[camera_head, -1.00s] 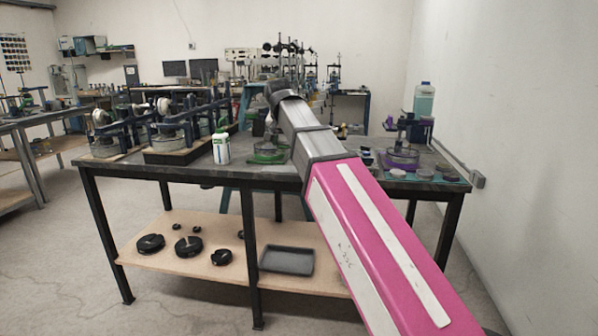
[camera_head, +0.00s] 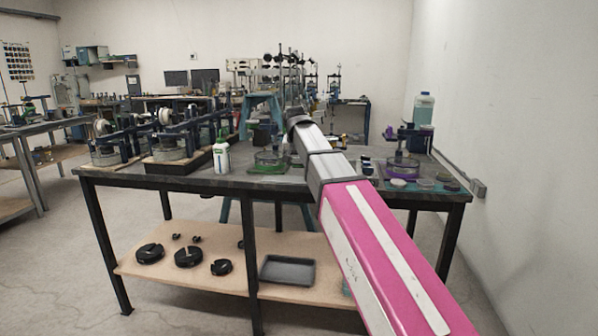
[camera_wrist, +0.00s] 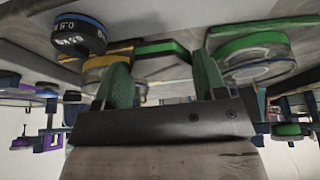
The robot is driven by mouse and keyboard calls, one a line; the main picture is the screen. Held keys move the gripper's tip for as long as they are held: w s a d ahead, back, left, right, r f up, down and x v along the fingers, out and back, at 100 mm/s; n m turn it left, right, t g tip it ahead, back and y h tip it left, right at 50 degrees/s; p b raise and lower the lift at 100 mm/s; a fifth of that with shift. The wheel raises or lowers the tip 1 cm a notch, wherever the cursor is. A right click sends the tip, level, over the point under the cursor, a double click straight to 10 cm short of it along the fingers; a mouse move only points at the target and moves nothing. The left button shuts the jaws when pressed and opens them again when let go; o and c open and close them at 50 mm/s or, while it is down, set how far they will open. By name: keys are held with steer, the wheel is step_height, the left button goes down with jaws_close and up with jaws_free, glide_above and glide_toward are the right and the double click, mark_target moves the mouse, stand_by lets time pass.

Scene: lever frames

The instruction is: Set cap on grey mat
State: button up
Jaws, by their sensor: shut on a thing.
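My gripper (camera_wrist: 162,62) shows in the wrist view as two green fingers, shut on a dark piece with a green edge. This looks like the cap (camera_wrist: 161,47), mostly seen edge-on between the fingertips. In the head view my arm reaches over the middle of the table, and my gripper and the cap are hidden behind it. I cannot pick out the grey mat with certainty in either view.
The table (camera_head: 330,188) holds lever frames at the left, a white bottle (camera_head: 221,155) and a green-ringed dish (camera_head: 269,160). A purple-based stand (camera_head: 401,166) and small discs are at the right. A black weight (camera_wrist: 78,35) and green-rimmed dish (camera_wrist: 254,55) flank the gripper.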

mark_target(299, 167)
steer(key=shift+w+d+f, duration=0.1)
steer(key=shift+f, duration=2)
steer(key=shift+f, duration=0.6)
steer(key=o, duration=1.2)
steer(key=shift+r, duration=0.65)
steer(key=v, duration=1.2)
